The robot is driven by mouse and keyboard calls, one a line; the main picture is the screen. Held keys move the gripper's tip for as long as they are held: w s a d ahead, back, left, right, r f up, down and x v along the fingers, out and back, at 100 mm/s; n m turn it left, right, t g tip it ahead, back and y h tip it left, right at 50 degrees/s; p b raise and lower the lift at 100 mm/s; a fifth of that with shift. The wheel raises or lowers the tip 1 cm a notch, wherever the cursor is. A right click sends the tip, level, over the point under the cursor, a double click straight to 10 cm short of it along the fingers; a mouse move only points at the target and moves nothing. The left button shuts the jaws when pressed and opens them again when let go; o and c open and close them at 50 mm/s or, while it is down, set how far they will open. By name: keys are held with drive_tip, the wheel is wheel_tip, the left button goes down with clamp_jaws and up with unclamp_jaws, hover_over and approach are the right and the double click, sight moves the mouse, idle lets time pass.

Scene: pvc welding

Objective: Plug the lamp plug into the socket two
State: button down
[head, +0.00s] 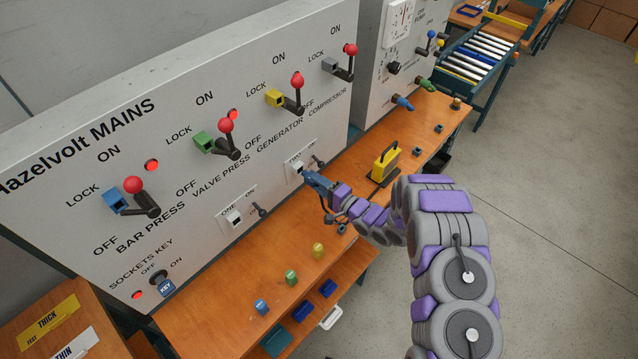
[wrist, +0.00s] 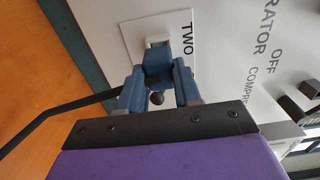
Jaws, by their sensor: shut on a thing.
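Socket two (head: 297,169) is on a white plate labelled TWO on the grey panel; its plate also shows in the wrist view (wrist: 133,37). My gripper (head: 312,178) is right in front of socket two. In the wrist view, its blue fingers (wrist: 158,84) are shut on the lamp plug (wrist: 157,61), which points at the socket's white housing. The plug's front meets or nearly meets the housing; I cannot tell whether it is inserted. The fingers hide much of the plug. The yellow lamp (head: 385,162) stands on the wooden bench to the right of my gripper.
Socket one (head: 235,217) is on the panel to the left, with a small lever beside it. Red-knobbed levers (head: 226,126) stick out above. A black cable (wrist: 58,108) crosses the wrist view's left side. Small coloured pieces (head: 291,277) stand on the bench (head: 225,290).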

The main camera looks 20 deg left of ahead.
drive_tip(key=shift+p+x, duration=0.8)
drive_tip(key=shift+x, duration=0.6)
idle(0.5)
drive_tip(key=c, duration=0.7)
unclamp_jaws()
drive_tip(key=shift+d, duration=0.1)
drive_tip(key=v, duration=1.7)
drive_tip(key=shift+f, duration=0.1)
